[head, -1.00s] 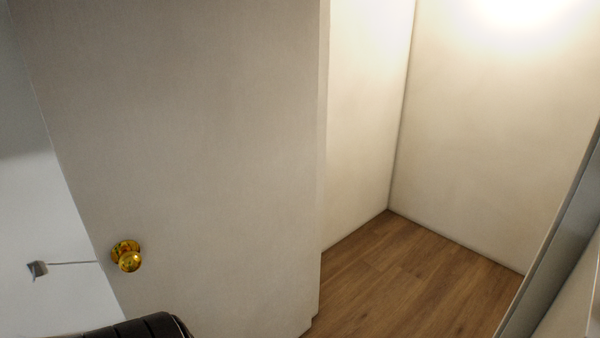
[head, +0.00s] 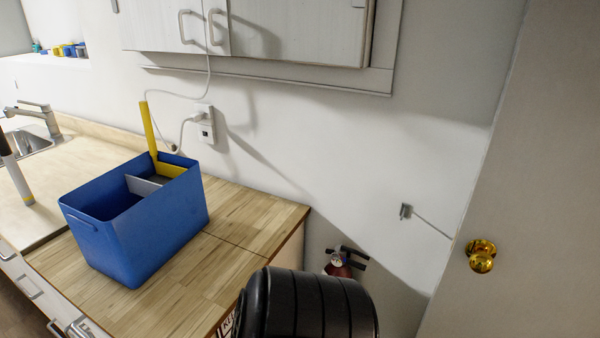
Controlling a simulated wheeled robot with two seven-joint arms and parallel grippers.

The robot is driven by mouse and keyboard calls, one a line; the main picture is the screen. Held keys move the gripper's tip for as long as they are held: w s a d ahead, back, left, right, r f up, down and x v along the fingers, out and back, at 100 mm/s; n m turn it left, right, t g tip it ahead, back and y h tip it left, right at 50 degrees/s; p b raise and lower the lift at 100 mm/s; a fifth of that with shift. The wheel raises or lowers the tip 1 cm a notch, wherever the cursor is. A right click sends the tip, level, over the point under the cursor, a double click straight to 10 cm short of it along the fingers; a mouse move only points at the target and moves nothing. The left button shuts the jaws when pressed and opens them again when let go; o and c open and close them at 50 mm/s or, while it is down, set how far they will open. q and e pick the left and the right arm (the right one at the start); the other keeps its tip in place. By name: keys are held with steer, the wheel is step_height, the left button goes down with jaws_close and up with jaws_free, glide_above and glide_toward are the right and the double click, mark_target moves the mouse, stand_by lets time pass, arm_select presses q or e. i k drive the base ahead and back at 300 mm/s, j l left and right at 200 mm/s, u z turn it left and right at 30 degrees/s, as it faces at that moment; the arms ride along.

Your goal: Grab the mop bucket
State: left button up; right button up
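The blue mop bucket (head: 145,232) stands upright on a wooden countertop (head: 245,210) at the left of the head view. It is a rectangular bin with a grey divider (head: 142,185) inside. A yellow upright piece (head: 149,130) rises from its back corner. A black ribbed part of my own arm shows at the bottom centre, in front of and to the right of the counter. Neither of my grippers shows in the view.
An open door (head: 510,200) with a brass knob (head: 481,257) stands at the right. A red fire extinguisher (head: 338,264) is beside the counter's end. White cabinets (head: 290,25) hang above. A sink (head: 35,140) with a faucet (head: 40,112) lies far left.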

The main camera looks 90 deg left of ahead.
mark_target(126, 222)
steer(key=u, duration=1.9)
